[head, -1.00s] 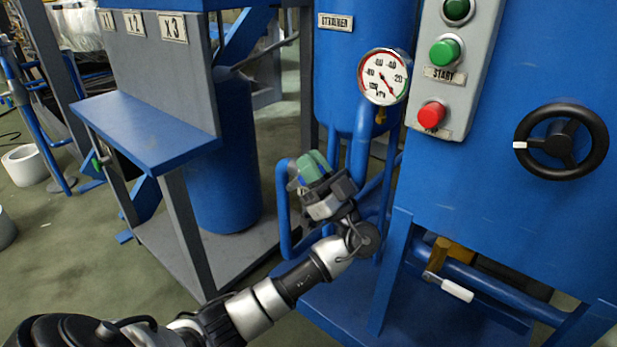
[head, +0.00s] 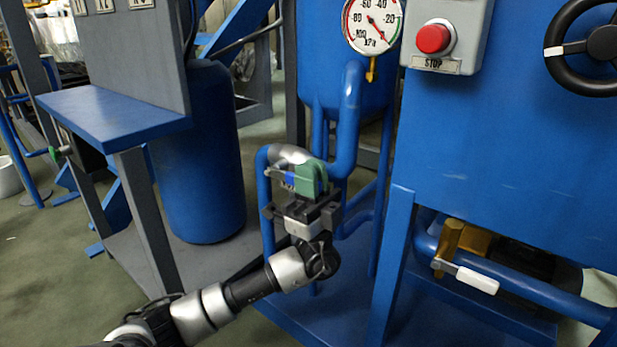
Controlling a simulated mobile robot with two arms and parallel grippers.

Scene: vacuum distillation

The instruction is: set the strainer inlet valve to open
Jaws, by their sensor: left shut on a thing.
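My right gripper is not in view.
A vacuum gauge (head: 372,22) and a red stop button (head: 433,39) are above. A black handwheel (head: 590,45) is at the upper right. A brass valve with a white lever (head: 477,280) is low right. A blue shelf (head: 110,113) stands left.

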